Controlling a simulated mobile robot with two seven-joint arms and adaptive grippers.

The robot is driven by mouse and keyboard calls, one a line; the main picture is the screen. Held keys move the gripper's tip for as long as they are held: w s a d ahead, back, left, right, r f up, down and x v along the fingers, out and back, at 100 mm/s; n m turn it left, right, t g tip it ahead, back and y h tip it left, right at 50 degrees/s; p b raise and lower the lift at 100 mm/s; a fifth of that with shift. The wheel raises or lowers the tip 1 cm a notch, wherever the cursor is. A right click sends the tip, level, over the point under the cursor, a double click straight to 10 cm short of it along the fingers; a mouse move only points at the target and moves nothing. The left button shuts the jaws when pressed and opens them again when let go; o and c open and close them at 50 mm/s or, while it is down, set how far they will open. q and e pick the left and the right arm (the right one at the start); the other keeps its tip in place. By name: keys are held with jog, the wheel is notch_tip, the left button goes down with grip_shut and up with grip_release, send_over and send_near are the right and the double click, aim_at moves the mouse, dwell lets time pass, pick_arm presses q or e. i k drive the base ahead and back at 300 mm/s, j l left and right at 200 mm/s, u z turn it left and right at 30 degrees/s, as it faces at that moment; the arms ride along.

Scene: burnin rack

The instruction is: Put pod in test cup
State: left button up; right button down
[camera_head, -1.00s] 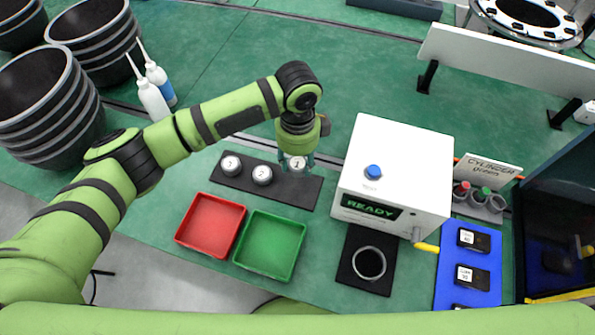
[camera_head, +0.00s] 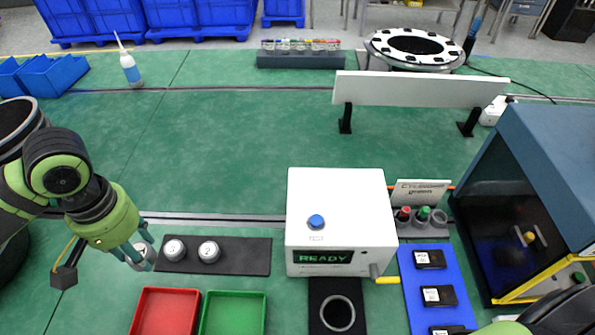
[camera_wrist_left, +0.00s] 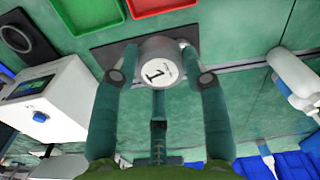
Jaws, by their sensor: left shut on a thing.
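My left gripper (camera_head: 138,257) is shut on a silver pod (camera_head: 147,248), held beyond the left end of the black pod mat (camera_head: 240,262). Two other silver pods, a left one (camera_head: 174,249) and a right one (camera_head: 208,251), stand on the mat. The test cup (camera_head: 338,313), an open ring, sits on a black pad in front of the white READY box (camera_head: 342,215); it appears empty. My right gripper is out of view.
A red tray (camera_head: 165,313) and a green tray (camera_head: 233,315) lie between the pod mat and the near edge. A yellow-handled lever (camera_head: 387,281) sticks out beside the box. A blue mat (camera_head: 421,262) with black blocks lies to the right.

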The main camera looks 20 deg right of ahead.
aim_at(337, 314)
jog(key=k+l, duration=0.2)
jog(key=l, duration=0.2)
jog(key=k+l, duration=0.2)
jog(key=l, duration=0.15)
jog(key=k+l, duration=0.15)
jog(key=l, duration=0.25)
jog(key=k+l, duration=0.2)
jog(key=l, duration=0.2)
jog(key=u, duration=0.05)
